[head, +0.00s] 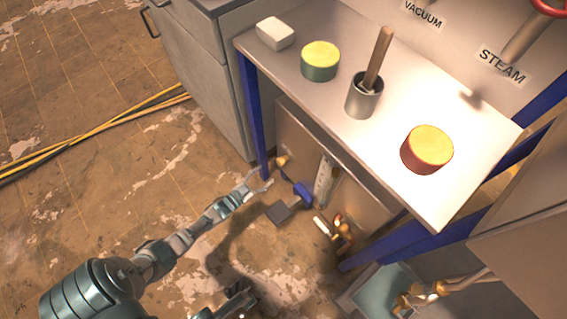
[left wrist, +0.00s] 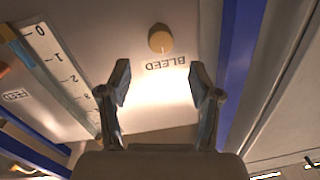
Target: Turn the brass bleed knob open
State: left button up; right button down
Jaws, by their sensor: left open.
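The brass bleed knob (left wrist: 160,39) is a round cap on a pale panel, just above the upside-down BLEED label in the left wrist view. It also shows in the head view (head: 282,161), small, on the panel under the bench top. My left gripper (head: 262,184) is close to the panel, a little below and left of the knob. In the left wrist view its two fingers (left wrist: 160,85) are spread wide and empty. The knob lies beyond the fingertips, about centred between them, with no contact visible. A dark metal part at the bottom of the head view may be my right gripper, cut off.
A blue post (head: 252,110) stands close to the knob. A blue-handled valve (head: 302,194), a white scale (head: 324,180) and brass fittings (head: 342,232) are right of it. The bench top (head: 305,100) overhangs the panel. Yellow cables (head: 110,124) lie on the floor.

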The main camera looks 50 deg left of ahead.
aim_at(279, 163)
pick_arm(q)
jog(key=w, duration=0.2)
jog(key=w+b, duration=0.1)
jog(key=w, duration=0.1)
jog(key=w+b, duration=0.1)
jog(key=w, duration=0.1)
jog(key=shift+w+f, duration=0.25)
jog(key=shift+w+r, duration=0.25)
jog(key=shift+w, duration=0.45)
jog(key=c, duration=1.1)
